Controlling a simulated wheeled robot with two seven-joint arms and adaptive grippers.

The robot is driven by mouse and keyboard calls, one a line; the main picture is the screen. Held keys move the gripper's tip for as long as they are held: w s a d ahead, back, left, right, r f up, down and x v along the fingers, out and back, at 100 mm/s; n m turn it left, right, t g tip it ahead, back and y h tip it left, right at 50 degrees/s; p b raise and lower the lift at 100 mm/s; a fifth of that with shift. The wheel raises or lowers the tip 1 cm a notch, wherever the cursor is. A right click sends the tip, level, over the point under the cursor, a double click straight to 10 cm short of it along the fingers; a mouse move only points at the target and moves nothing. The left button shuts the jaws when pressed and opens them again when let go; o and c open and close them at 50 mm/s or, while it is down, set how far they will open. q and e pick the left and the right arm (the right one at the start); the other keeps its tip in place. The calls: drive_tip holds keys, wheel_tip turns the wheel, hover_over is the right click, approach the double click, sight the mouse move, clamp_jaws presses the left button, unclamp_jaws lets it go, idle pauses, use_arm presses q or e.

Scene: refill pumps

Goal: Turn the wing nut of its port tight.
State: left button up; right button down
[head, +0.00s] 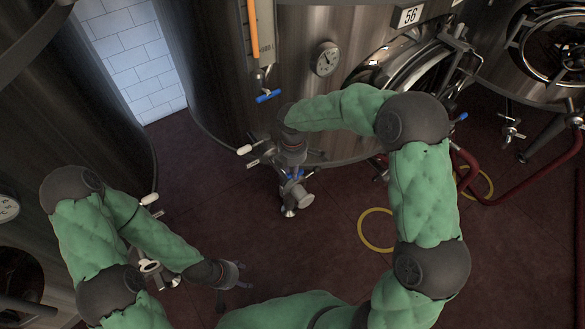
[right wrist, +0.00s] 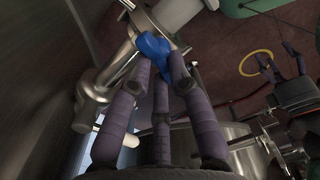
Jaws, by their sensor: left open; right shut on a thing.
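The blue wing nut (right wrist: 152,50) is at a steel port (right wrist: 160,15) low on the tank marked 56. My right gripper (right wrist: 162,80) has its dark fingers closed around the wing nut from below in the right wrist view. In the head view, my right gripper (head: 292,168) points down onto the port's steel fittings (head: 296,195), and only bits of blue show under it. My left gripper (head: 236,275) is open and empty, low over the floor. It also shows at the right of the right wrist view (right wrist: 280,68).
A yellow ring (head: 376,230) and a red hose (head: 500,195) lie on the floor.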

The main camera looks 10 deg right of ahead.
drive_tip(key=m+p, duration=0.1)
drive_tip(key=m, duration=0.2)
drive_tip(key=shift+w+d+m, duration=0.1)
drive_tip(key=shift+w+m, duration=0.05)
drive_tip(key=shift+m, duration=0.25)
drive_tip(key=m+p, duration=0.1)
drive_tip(key=m, duration=0.2)
drive_tip(key=shift+d+m, duration=0.1)
drive_tip(key=shift+m, duration=0.2)
drive_tip(key=m, duration=0.8)
drive_tip(key=shift+w+d, duration=0.15)
drive_tip(key=shift+d, duration=0.2)
drive_tip(key=m, duration=0.4)
drive_tip(key=shift+d+m+b, duration=0.15)
drive_tip(key=shift+m+b, duration=0.15)
drive_tip(key=shift+b, duration=0.05)
drive_tip(key=m, duration=0.4)
drive_tip(key=shift+s+d+m+b, duration=0.1)
drive_tip(key=shift+s+m+b, duration=0.1)
drive_tip(key=shift+m+b, duration=0.15)
drive_tip(key=m, duration=0.4)
drive_tip(key=shift+s+d+b, duration=0.1)
drive_tip(key=shift+s+b, duration=0.05)
drive_tip(key=shift+b, duration=0.25)
drive_tip(key=shift+s+m+b, duration=0.15)
drive_tip(key=shift+m+b, duration=0.2)
drive_tip(key=shift+m, duration=1.8)
